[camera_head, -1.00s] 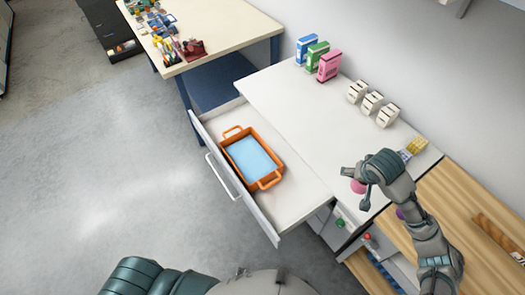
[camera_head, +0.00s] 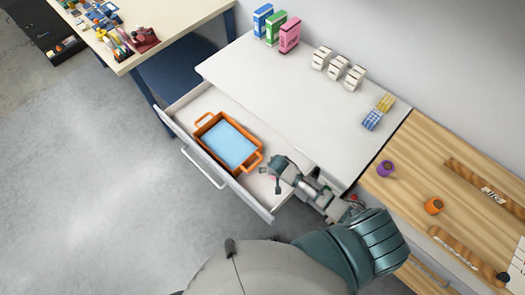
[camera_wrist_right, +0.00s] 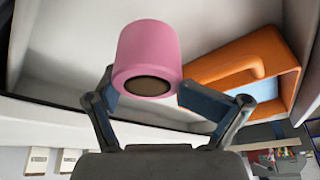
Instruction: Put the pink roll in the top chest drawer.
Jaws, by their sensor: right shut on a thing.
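The pink roll (camera_wrist_right: 147,52) is held between the fingertips of my right gripper (camera_wrist_right: 150,92) in the right wrist view, with its dark hollow end facing the camera. In the head view my right gripper (camera_head: 273,174) is over the right end of the open top drawer (camera_head: 206,104), beside the orange tray; the roll is mostly hidden there. The drawer is pulled out from the white chest (camera_head: 290,95). My left gripper is out of view.
An orange tray (camera_head: 201,119) with a light-blue inside lies in the drawer, and shows in the wrist view (camera_wrist_right: 225,62). Boxes and white blocks (camera_head: 338,67) stand on the chest top. A purple roll (camera_head: 385,168) and an orange roll (camera_head: 433,205) are on the wooden bench (camera_head: 405,195).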

